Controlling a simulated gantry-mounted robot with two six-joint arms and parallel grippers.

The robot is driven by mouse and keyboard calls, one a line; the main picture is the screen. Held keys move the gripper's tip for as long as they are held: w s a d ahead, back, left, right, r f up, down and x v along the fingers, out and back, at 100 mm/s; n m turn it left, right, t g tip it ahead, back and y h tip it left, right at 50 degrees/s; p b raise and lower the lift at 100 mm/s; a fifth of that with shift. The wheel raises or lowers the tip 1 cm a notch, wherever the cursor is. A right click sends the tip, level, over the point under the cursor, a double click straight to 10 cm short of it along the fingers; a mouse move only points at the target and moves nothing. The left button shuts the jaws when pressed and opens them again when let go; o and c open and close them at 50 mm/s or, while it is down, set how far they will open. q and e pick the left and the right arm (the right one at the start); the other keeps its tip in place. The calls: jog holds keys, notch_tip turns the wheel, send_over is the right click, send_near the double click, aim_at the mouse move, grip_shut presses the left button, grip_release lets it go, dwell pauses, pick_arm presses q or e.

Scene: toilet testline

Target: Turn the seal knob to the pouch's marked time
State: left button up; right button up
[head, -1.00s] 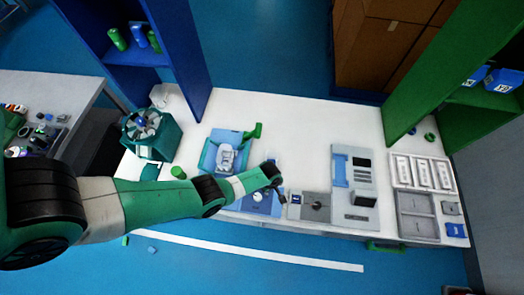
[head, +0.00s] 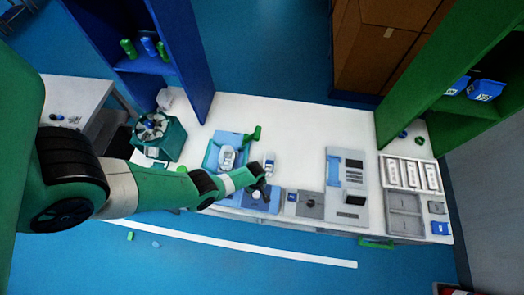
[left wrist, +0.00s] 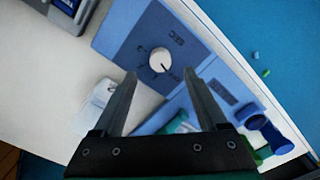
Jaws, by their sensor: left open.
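The seal knob (left wrist: 160,60) is a small white dial with a dark pointer line on a blue panel (left wrist: 125,32), with dark marks around it and "SEC" printed beside it. In the head view the white knob (head: 256,195) shows just below my left gripper (head: 264,184). In the left wrist view my left gripper (left wrist: 160,76) is open and empty, its fingers pointing toward the knob, one on each side. I cannot tell how far above it they are. A whitish packet, perhaps the pouch (head: 270,158), lies behind the panel; its marking is unreadable. My right gripper is not in view.
A blue tray (head: 212,155) with a white item is left of the knob panel. A grey plate (head: 311,205) and a grey device (head: 346,217) are to its right. Sectioned trays (head: 405,224) are at the far right. The table's back middle is clear.

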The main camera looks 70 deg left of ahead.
aim_at(256, 194)
pick_arm(q)
notch_tip(256, 194, down, 7)
jog(key=b, duration=0.5)
jog(key=shift+a, duration=0.15)
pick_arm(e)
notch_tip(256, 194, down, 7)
pick_arm(q)
jog(key=shift+r, duration=0.1)
jog(key=shift+c, duration=0.2)
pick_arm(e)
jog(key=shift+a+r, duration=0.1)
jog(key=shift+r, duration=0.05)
pick_arm(q)
grip_shut()
